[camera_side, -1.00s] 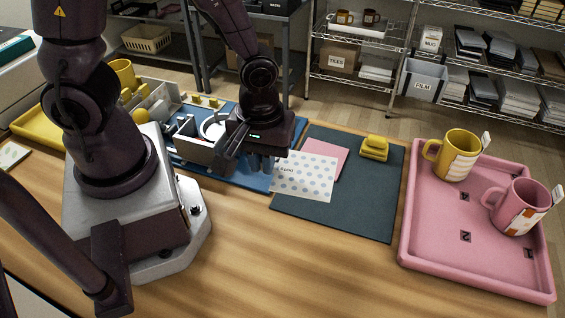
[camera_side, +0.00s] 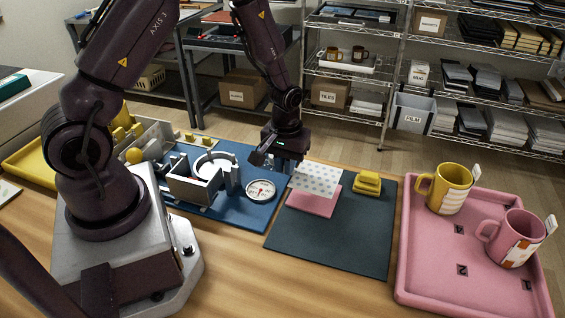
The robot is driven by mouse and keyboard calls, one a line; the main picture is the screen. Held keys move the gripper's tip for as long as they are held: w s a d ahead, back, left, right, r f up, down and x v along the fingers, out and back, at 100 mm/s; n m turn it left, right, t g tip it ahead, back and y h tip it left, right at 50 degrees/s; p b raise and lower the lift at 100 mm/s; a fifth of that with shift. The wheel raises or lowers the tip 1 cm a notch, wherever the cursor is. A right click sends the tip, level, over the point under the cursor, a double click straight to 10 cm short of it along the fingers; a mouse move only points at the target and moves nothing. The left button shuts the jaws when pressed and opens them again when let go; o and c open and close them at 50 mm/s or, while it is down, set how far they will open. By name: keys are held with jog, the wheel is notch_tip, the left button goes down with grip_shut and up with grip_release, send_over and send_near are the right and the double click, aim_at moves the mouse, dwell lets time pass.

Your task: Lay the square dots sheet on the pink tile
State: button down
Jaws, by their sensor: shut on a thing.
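The dots sheet (camera_side: 317,179) is white with blue-grey dots. It is held above the dark mat, over the far part of the pink tile (camera_side: 311,205). The near part of the tile shows below the sheet's near edge; the rest is hidden. My gripper (camera_side: 290,166) is shut on the sheet's far left edge. Its fingertips are small and partly hidden. The pink tile lies flat on the dark mat (camera_side: 345,240).
A yellow block-like thing (camera_side: 367,183) sits on the mat to the right of the sheet. A pink tray (camera_side: 440,262) with a yellow mug (camera_side: 450,188) and a pink mug (camera_side: 510,240) stands at right. A blue mat (camera_side: 235,212) with a fixture (camera_side: 193,187) and a round dial (camera_side: 261,190) lies at left.

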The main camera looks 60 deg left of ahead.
jog(key=shift+f, duration=2.35)
jog(key=c, duration=1.1)
grip_release()
notch_tip(320, 180, up, 13)
